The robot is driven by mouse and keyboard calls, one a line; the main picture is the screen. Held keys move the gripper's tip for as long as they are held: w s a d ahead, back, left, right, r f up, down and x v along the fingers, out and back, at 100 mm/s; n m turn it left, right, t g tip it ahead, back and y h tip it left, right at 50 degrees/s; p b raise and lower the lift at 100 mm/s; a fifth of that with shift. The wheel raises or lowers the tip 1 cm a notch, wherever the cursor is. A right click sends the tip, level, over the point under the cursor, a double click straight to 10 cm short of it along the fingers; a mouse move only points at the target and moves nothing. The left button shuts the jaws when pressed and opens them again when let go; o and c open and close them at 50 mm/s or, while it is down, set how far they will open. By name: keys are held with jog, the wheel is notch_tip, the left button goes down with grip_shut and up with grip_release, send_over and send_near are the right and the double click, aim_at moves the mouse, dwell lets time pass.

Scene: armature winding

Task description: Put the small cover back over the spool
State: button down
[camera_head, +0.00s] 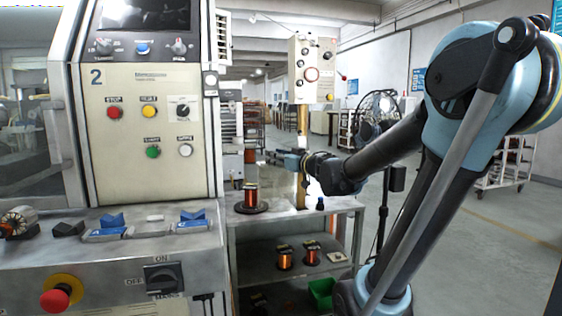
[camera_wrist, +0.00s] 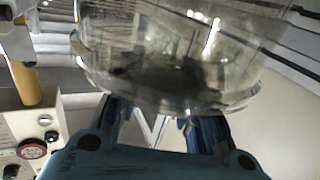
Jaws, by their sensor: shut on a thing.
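A clear, glass-like cover (camera_wrist: 175,65) fills the upper middle of the wrist view, with its rounded rim close to the fingers. My gripper (camera_wrist: 155,112) is shut on it. In the head view my gripper (camera_head: 276,158) is above the side table, to the right of and higher than the copper-wire spool (camera_head: 251,196).
The grey side table (camera_head: 290,215) holds a small dark bottle (camera_head: 320,204) at its right. More spools (camera_head: 284,258) lie on its lower shelf. An upright post carries a control box (camera_head: 312,70) behind my gripper. The large machine (camera_head: 150,130) borders the left.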

jog(key=w+a, duration=0.5)
jog(key=w, duration=0.5)
jog(key=w+a, duration=0.4)
jog(key=w, duration=0.5)
jog(key=w+a, duration=0.5)
jog(key=w, duration=0.5)
notch_tip(320, 180, down, 9)
jog(key=shift+s+d, duration=0.3)
jog(key=shift+d, duration=0.05)
dwell(0.3)
jog(key=shift+f, duration=0.2)
jog(key=shift+f, duration=1.15)
